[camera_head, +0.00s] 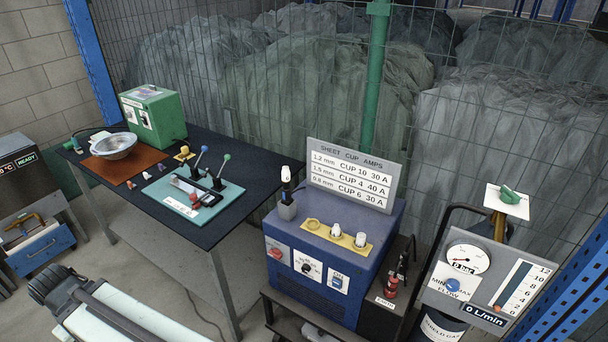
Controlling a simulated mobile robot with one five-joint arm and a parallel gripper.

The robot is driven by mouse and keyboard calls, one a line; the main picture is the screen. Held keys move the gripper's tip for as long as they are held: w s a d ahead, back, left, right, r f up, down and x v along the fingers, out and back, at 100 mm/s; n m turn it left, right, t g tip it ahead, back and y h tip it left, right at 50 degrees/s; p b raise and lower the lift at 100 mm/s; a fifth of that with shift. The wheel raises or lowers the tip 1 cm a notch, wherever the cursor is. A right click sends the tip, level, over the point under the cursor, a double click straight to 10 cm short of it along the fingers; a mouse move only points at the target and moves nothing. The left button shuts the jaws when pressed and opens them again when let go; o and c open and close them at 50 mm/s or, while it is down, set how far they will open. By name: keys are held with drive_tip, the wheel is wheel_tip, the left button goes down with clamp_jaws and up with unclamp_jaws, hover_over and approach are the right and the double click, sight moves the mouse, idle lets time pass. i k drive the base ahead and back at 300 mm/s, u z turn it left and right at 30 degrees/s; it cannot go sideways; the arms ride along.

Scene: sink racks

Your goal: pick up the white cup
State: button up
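Two small white cups stand on a yellow strip (324,236) on top of the blue machine. One white cup (336,230) is in the middle of the strip and the other white cup (361,239) is at its right end. The strip's left place shows a yellow ring with no white cup in it. A torch (286,186) with a white tip stands upright in a grey holder behind the strip's left end. I cannot tell from this view which white piece is the one named. My gripper is not in view.
The blue machine (322,278) has a sign (352,175) at its back. A gauge panel (478,280) stands to the right. A dark bench (240,182) at the left holds a metal bowl (114,146), a teal tray (222,203) and a green box (153,115). Wire fencing closes off the back.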

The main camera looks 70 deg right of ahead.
sight(286, 174)
drive_tip(key=z, duration=0.45)
drive_tip(key=i, duration=1)
drive_tip(key=u, duration=0.05)
